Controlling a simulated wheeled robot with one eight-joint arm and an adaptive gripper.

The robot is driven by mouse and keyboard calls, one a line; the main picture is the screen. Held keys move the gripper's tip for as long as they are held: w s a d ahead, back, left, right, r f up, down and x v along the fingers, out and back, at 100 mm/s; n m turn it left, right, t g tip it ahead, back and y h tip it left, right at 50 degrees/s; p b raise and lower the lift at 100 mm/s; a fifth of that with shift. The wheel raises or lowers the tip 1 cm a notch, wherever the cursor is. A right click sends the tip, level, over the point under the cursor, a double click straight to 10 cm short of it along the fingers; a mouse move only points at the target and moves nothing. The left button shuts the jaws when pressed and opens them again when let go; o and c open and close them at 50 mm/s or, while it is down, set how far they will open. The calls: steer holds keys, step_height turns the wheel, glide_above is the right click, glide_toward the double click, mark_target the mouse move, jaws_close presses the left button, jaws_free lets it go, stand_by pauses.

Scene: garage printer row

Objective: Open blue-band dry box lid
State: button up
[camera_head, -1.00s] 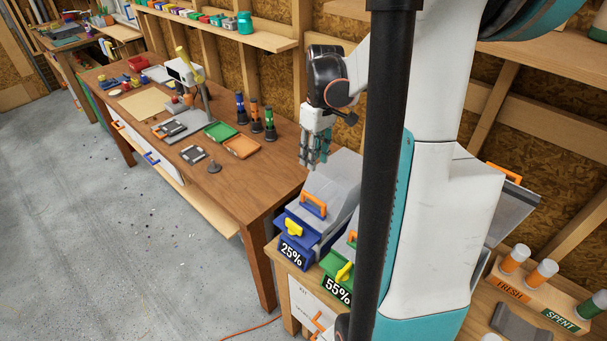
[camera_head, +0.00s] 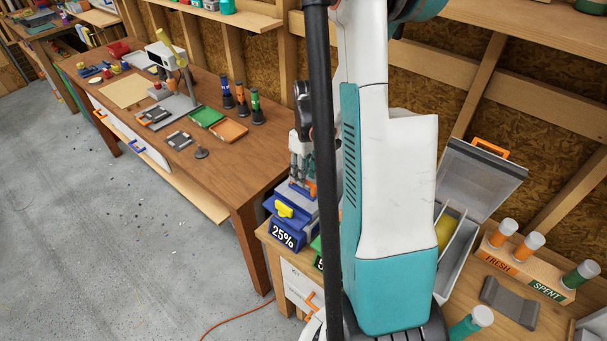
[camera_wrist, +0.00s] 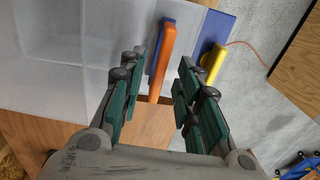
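The blue-band dry box (camera_head: 274,221) stands at the front corner of the bench with a "25%" label. Its grey lid (camera_wrist: 85,45) is down, with an orange handle (camera_wrist: 163,62) and a yellow latch (camera_wrist: 213,62) on the blue front. The handle (camera_head: 311,188) is partly hidden behind my gripper in the head view. My gripper (camera_head: 300,178) is low over the lid. In the wrist view my gripper (camera_wrist: 160,78) is open, with the handle in line between its two fingers. I cannot tell whether either finger touches it.
A green-band box (camera_head: 318,254) stands close on the right, mostly hidden by my body. A box with a raised lid (camera_head: 482,180) stands farther right. A FRESH/SPENT rack (camera_head: 525,268) is beside it. The long worktable (camera_head: 225,165) is at the left.

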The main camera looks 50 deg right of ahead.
steer(key=shift+f, duration=0.25)
jaws_close()
steer(key=shift+r, duration=0.15)
